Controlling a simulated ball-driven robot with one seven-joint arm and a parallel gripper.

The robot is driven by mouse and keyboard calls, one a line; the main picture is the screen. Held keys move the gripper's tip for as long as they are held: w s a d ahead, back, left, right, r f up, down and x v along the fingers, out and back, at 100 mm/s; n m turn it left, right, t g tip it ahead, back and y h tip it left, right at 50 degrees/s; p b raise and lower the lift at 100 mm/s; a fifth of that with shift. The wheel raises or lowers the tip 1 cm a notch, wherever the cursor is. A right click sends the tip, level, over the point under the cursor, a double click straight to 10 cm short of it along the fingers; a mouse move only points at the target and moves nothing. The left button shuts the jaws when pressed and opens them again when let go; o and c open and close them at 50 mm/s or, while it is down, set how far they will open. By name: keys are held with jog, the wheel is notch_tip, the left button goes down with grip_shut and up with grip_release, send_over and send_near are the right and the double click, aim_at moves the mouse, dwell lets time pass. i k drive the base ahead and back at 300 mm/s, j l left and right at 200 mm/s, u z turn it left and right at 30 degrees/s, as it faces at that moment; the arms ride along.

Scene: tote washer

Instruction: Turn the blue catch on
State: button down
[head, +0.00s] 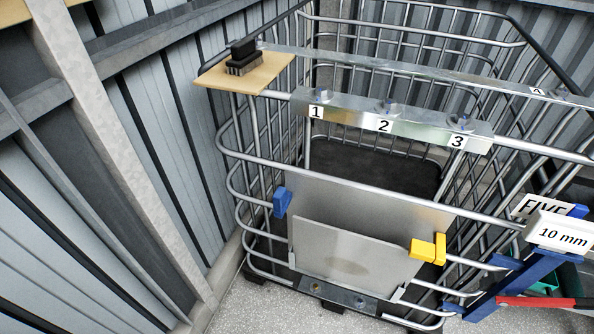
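The blue catch (281,202) is at the left edge of a grey metal panel (370,210) on the front of the wire cage. It looks roughly upright, with its long side running up and down. A yellow catch (428,249) is at the panel's right side and lies more sideways. A lighter plate (350,255) leans in front of the panel, between the two catches. My gripper is not in view.
A metal bar (410,122) numbered 1, 2, 3 with bolts crosses the cage top. A black brush (243,57) sits on a wooden board (222,78). Blue parts (530,275), labels and a red-handled tool (540,301) crowd the lower right. Speckled floor (262,305) is clear at front left.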

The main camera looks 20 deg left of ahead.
aim_at(281, 198)
jog(key=i+l+u, duration=0.3)
jog(key=i, duration=0.15)
jog(key=i+l+u, duration=0.2)
jog(key=i+u, duration=0.15)
jog(key=i, duration=0.1)
